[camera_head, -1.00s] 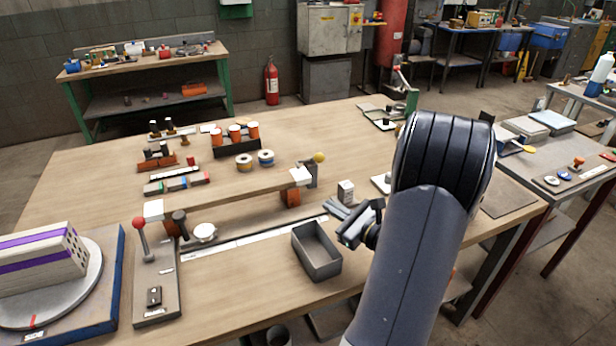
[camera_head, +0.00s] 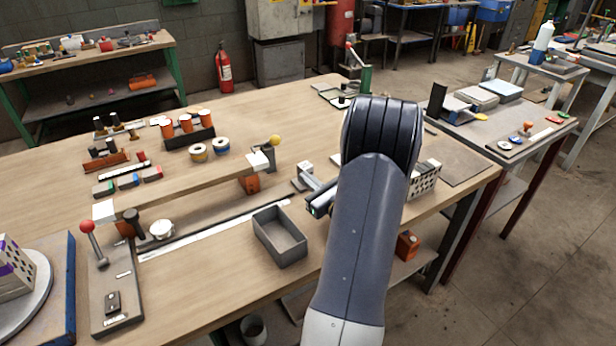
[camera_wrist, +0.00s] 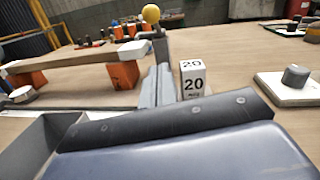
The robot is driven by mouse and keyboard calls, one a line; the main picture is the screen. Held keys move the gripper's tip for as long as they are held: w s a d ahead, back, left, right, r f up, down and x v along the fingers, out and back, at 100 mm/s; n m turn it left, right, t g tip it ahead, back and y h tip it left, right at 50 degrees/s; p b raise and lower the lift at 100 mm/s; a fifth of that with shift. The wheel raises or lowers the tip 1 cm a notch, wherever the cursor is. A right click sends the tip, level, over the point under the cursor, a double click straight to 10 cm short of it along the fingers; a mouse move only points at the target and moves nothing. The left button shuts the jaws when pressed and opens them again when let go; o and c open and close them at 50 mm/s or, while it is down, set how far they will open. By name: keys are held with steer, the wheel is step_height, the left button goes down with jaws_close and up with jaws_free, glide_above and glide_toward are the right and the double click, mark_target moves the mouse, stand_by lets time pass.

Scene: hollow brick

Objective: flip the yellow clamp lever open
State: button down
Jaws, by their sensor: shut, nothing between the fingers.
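The clamp lever is a grey arm with a yellow ball knob (camera_head: 275,140), at the right end of a long wooden board (camera_head: 190,188) on the workbench. The knob also shows at the top of the wrist view (camera_wrist: 151,13), and its arm runs down to the right end of the board. My gripper (camera_head: 303,182) is shut and empty, low over the bench, to the right of the lever and apart from it in the head view. In the wrist view its grey fingers (camera_wrist: 158,72) point up the picture below the knob. My forearm hides part of the bench.
A grey open bin (camera_head: 280,240) stands just left of my gripper. A white block marked 20 (camera_wrist: 192,80) stands close right of the fingers. A red-knobbed lever (camera_head: 87,228) is at the left.

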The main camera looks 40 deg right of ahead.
mark_target(271, 141)
steer(key=w, duration=0.5)
steer(key=w+p, duration=0.1)
steer(key=w, duration=0.1)
steer(key=shift+w+d+r, duration=0.2)
steer(key=shift+d+r, duration=0.1)
steer(key=shift+r, duration=0.1)
steer(key=shift+w+r+p, duration=0.45)
steer(key=shift+w+r, duration=0.65)
steer(key=shift+r, duration=0.2)
steer(key=shift+r, duration=0.1)
